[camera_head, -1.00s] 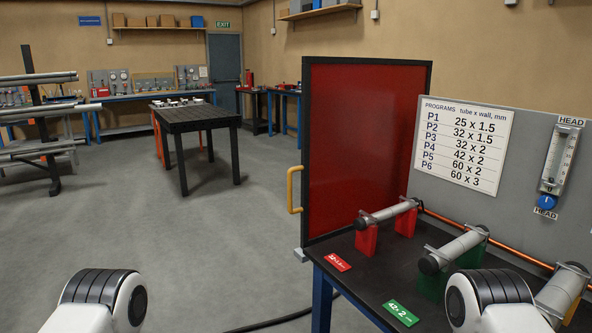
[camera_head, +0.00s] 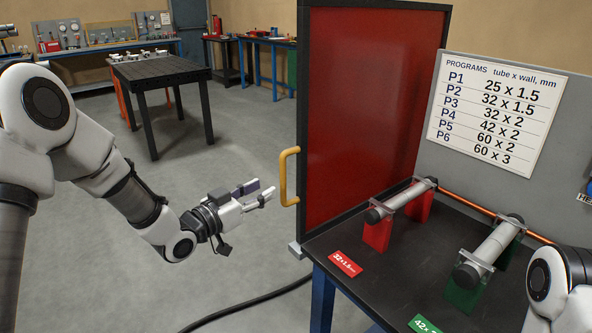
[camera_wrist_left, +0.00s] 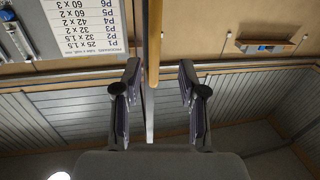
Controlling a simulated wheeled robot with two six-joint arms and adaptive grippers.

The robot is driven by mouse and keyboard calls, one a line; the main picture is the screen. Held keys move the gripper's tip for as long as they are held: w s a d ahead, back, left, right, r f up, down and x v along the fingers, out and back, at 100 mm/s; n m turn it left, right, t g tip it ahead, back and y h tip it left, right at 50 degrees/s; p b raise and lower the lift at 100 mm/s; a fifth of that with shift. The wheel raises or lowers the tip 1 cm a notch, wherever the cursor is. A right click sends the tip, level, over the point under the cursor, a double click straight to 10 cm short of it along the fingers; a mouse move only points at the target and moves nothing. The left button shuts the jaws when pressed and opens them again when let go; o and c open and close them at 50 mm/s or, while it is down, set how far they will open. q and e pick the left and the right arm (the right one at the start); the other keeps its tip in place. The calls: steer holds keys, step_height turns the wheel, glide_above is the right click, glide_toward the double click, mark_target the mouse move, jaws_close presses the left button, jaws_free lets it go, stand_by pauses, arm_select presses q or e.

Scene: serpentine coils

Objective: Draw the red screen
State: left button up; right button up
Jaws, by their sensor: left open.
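The red screen (camera_head: 365,110) stands upright in a black frame at the left end of the dark bench. A yellow handle (camera_head: 289,178) sticks out from its left edge. My left gripper (camera_head: 262,190) is open and empty just left of the handle, its fingers pointing towards it. In the left wrist view the handle (camera_wrist_left: 154,45) runs upright, lined up with the gap between the open fingers (camera_wrist_left: 159,95). I cannot tell whether it lies between the fingertips. My right gripper is out of view; only part of that arm shows at the lower right.
A black table (camera_head: 160,72) stands farther back. A dark cable (camera_head: 250,302) lies on the otherwise clear floor left of the bench.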

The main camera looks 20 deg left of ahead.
mark_target(281, 178)
arm_select(q)
steer(key=x, duration=0.2)
steer(key=p+x, duration=0.1)
steer(key=x, duration=0.4)
steer(key=shift+d+r+p, duration=0.25)
steer(key=shift+r+p, duration=0.1)
steer(key=shift+r, duration=0.05)
steer(key=shift+s+d+r, duration=0.15)
steer(key=shift+r, duration=0.05)
steer(key=shift+f, duration=0.15)
jaws_close()
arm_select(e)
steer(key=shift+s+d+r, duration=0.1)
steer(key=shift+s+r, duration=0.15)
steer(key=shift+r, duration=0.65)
